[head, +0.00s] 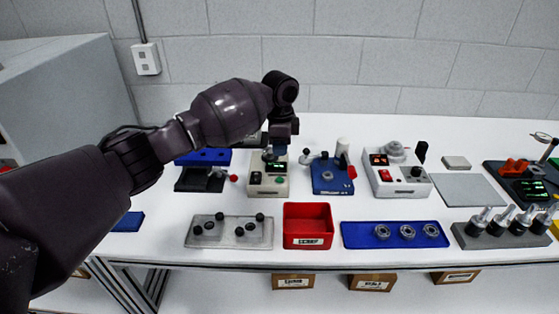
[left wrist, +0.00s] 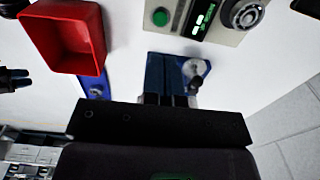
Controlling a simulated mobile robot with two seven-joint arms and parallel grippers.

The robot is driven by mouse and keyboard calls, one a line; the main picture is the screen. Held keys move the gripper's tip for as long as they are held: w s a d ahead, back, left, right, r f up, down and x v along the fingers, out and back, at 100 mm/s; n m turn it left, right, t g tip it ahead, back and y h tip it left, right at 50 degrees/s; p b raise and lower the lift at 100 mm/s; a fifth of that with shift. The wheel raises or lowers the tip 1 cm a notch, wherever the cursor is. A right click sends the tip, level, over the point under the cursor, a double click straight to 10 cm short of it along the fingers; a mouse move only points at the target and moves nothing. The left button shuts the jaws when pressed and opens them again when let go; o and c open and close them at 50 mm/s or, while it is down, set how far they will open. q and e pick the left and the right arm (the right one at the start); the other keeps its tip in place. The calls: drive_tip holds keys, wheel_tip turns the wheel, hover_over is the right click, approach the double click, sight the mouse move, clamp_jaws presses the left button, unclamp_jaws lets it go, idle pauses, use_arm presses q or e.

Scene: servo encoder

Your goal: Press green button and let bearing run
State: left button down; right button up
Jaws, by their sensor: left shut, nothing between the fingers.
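A beige box (head: 268,187) stands behind the red bin, with a green button (head: 255,178) on its left front. In the left wrist view the green button (left wrist: 160,17) is uncovered, beside a lit green display (left wrist: 200,18) and a round bearing (left wrist: 246,13). My left gripper (head: 276,150) is above the back of the box in the head view and hides part of its top. The left fingers (left wrist: 166,99) are shut and empty, and apart from the button in the wrist view. I cannot tell whether the bearing turns.
A red bin (head: 307,228), a grey tray with black knobs (head: 212,241) and a blue tray with bearings (head: 375,242) line the front. A blue fixture (head: 330,186) and a white device with a red button (head: 402,188) stand right of the box. A grey mat (head: 470,188) lies further right.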

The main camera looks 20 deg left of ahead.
use_arm(q)
wheel_tip(320, 180, up, 4)
drive_tip(key=shift+r, duration=0.1)
use_arm(e)
drive_tip(key=shift+s+f, duration=0.3)
drive_tip(key=shift+s, duration=0.15)
drive_tip(key=shift+w+r, duration=0.1)
drive_tip(key=shift+w, duration=0.05)
